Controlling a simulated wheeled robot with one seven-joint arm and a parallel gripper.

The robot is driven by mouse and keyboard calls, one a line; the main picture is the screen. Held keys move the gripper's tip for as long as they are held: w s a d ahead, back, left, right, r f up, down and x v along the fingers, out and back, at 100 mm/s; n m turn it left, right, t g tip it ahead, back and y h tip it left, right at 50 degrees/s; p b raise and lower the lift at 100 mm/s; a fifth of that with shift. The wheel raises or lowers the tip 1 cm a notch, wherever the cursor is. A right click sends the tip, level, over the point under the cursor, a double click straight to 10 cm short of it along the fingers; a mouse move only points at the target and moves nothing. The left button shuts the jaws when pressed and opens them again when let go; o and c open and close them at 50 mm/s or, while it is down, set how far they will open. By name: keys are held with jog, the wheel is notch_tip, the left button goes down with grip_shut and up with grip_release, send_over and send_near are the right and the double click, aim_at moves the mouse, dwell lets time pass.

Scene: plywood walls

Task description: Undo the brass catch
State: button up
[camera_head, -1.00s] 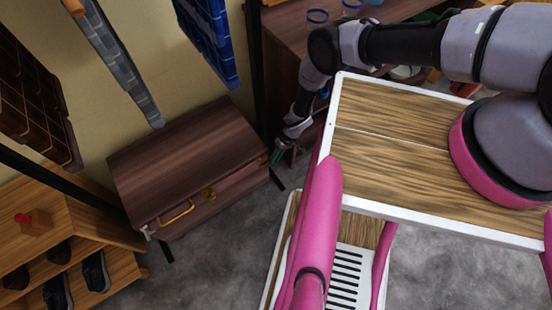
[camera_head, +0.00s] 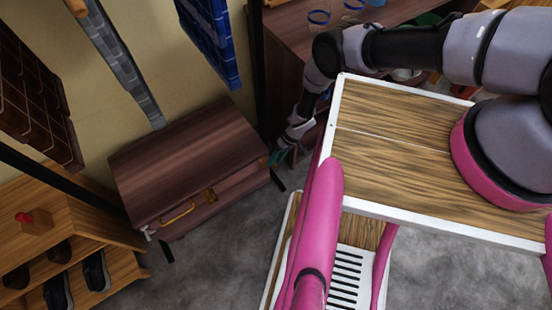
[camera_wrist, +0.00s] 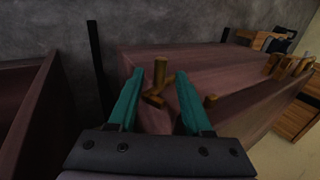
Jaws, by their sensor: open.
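A dark brown wooden chest (camera_head: 185,150) stands against the wall, its lid down. My gripper (camera_head: 276,157) is at the chest's right end in the head view. In the wrist view my gripper (camera_wrist: 160,78) is open, its two teal fingers on either side of a small brass catch (camera_wrist: 154,98) with an upright part and a slanted part. I cannot tell whether the fingers touch it. Another small brass piece (camera_wrist: 210,101) shows just right of the right finger. On the chest's front, the head view shows a brass handle (camera_head: 177,213) and a brass fitting (camera_head: 209,195).
A wooden rack with shoes (camera_head: 75,260) stands left of the chest. A dark desk (camera_head: 285,35) is behind my arm. A blue crate (camera_head: 210,40) hangs above the chest. Grey floor (camera_head: 225,260) is clear in front of the chest.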

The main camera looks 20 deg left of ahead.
notch_tip(320, 180, up, 10)
dwell(0.5)
